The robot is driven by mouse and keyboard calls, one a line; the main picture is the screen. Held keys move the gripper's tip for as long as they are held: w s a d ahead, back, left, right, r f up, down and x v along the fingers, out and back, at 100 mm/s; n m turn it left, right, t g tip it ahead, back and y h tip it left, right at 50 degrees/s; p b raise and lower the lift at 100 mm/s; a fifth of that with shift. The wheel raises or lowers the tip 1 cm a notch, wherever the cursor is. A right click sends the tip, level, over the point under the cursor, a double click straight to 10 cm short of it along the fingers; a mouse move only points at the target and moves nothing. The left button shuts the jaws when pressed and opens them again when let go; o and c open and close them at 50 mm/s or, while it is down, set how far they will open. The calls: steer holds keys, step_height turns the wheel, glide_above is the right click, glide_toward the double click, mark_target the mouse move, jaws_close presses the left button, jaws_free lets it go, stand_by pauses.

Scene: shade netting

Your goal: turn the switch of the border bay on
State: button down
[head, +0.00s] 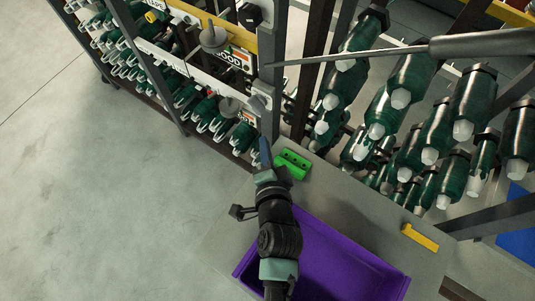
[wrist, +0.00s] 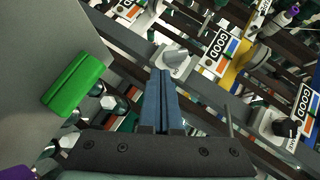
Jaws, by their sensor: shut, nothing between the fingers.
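My gripper (head: 264,148) is shut and empty. It points at the lower end of a rack post, just left of a green block. In the wrist view its blue fingers (wrist: 162,78) are together, with a grey knob (wrist: 177,60) just beyond their tips; contact is not clear. In the head view a similar grey knob (head: 262,97) sits on the rack above my gripper. A black knob (head: 250,15) is higher up; a black knob (wrist: 290,127) also shows in the wrist view. Labels are partly cut off or small, so I cannot tell which switch is the border bay's.
A green block (head: 293,164) lies on the grey bench beside my gripper. A purple bin (head: 245,262) is under my arm. A yellow piece (head: 420,237) lies to the right. Floor at left is clear.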

steer(key=shift+v, duration=1.55)
steer(key=shift+d+f, duration=0.1)
steer(key=shift+f, duration=0.05)
step_height(320, 180, up, 7)
steer(key=w+d+n+g+h+p, duration=0.1)
steer(key=p, duration=0.2)
steer(key=shift+d+g, duration=0.25)
steer(key=shift+g, duration=0.15)
steer(key=shift+w+n, duration=0.2)
steer(key=shift+n, duration=0.1)
glide_toward(263, 108)
steer(key=w+d, duration=0.2)
steer(key=w, duration=0.1)
steer(key=shift+w+a+f, duration=0.75)
steer(key=shift+w+f, duration=0.15)
steer(key=shift+f, duration=0.15)
steer(key=shift+w+a+f, duration=0.2)
steer(key=shift+a+f, duration=0.1)
steer(key=shift+f, duration=0.1)
